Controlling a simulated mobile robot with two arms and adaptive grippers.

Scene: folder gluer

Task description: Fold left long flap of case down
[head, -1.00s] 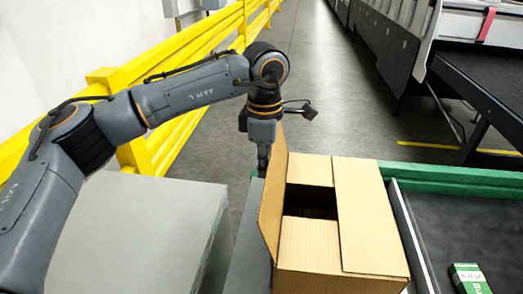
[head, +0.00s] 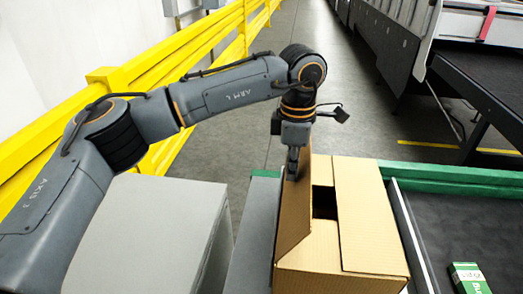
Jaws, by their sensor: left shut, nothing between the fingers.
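The cardboard case (head: 342,271) stands on a grey surface at the lower middle of the head view. Its left long flap (head: 294,210) stands up and leans inward to the right over the opening. The right long flap (head: 363,215) lies folded down, and a near short flap (head: 318,243) also lies down. A dark gap into the case shows between the flaps. My left gripper (head: 292,165) is shut and empty, pointing down at the outer left side of the upright flap near its far top end; it appears to touch it. My right gripper is not in view.
A conveyor belt (head: 439,226) with a small green carton (head: 468,277) lies to the right. A green rail (head: 455,180) runs behind the case. A grey box-like block (head: 150,232) stands at left, and a yellow guard rail (head: 215,45) runs behind my arm.

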